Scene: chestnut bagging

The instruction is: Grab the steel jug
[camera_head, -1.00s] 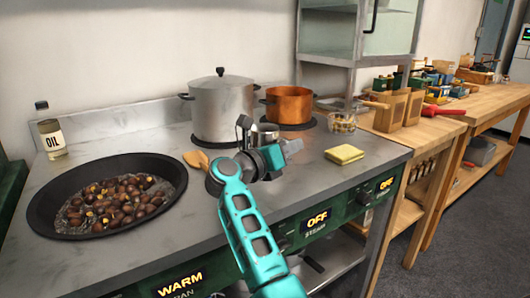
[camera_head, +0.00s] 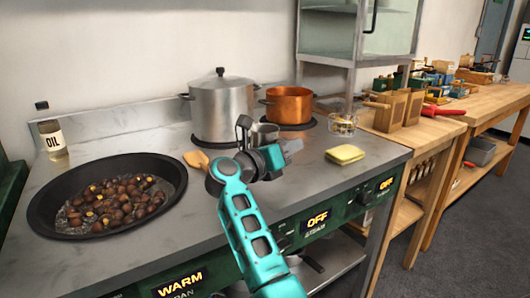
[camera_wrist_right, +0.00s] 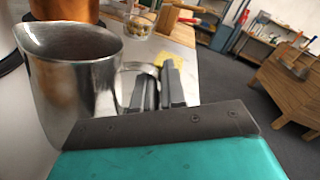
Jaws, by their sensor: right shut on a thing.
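The steel jug (camera_head: 266,133) stands on the steel counter in front of the copper pot, partly hidden behind my right gripper (camera_head: 291,148). In the right wrist view the jug (camera_wrist_right: 75,75) is large at the left, upright, with its handle (camera_wrist_right: 143,78) on its right side. My right gripper (camera_wrist_right: 158,88) is shut on the jug's handle, its two grey fingers close together there. Whether the jug touches the counter is hidden. My left gripper is in neither view.
A wide pan of chestnuts (camera_head: 45,205) sits at the left, with an oil bottle (camera_head: 53,138) behind it. A steel pot (camera_head: 222,108) and a copper pot (camera_head: 289,104) stand behind the jug. A yellow sponge (camera_head: 345,154) and a glass bowl (camera_head: 343,124) are to the right.

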